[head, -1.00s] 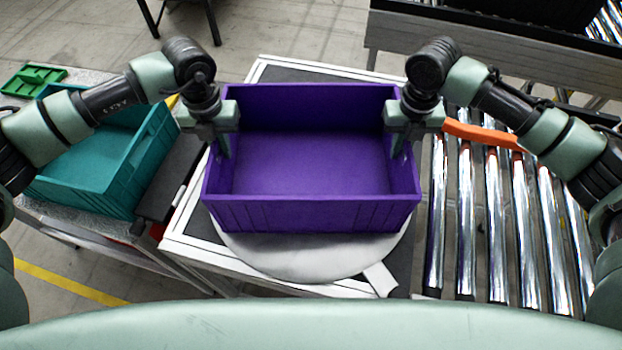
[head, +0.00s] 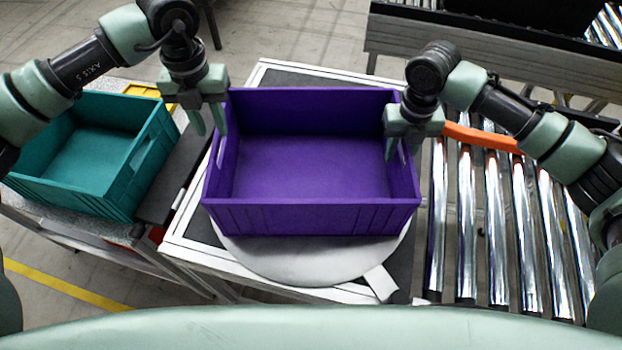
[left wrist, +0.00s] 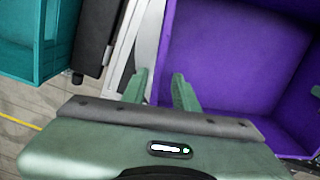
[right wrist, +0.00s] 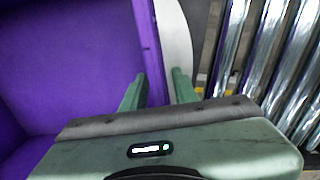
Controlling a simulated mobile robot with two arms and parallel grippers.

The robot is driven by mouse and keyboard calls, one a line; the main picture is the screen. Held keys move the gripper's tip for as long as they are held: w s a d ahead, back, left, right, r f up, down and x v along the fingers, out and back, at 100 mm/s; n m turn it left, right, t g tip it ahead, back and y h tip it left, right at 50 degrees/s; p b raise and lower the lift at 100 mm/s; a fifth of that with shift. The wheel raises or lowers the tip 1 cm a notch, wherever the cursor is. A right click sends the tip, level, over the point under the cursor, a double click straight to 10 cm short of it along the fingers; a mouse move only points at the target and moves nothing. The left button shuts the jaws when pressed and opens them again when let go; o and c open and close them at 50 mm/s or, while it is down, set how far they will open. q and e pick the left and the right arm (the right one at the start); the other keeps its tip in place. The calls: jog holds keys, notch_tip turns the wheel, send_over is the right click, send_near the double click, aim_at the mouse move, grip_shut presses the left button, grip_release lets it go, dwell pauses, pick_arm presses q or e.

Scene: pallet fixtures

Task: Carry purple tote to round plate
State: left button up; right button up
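The purple tote (head: 311,217) stands upright and empty on the round plate (head: 300,265), a grey disc that shows along its front edge. My right gripper (head: 400,145) is at the tote's right wall, low, with one finger inside the tote. In the right wrist view (right wrist: 160,90) its fingers are apart, with the wall between them and a gap visible.
A teal tote (head: 95,195) stands on a bench at the left. A roller conveyor (head: 495,225) with an orange bar (head: 480,137) lies at the right. The white-edged table (head: 190,235) carries the plate. Another conveyor (head: 470,65) is at the back right.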

pick_arm(q)
notch_tip(320, 180, up, 2)
jog(key=shift+r, duration=0.4)
pick_arm(e)
jog(key=shift+r, duration=0.4)
notch_tip(320, 180, up, 11)
jog(key=shift+r, duration=0.1)
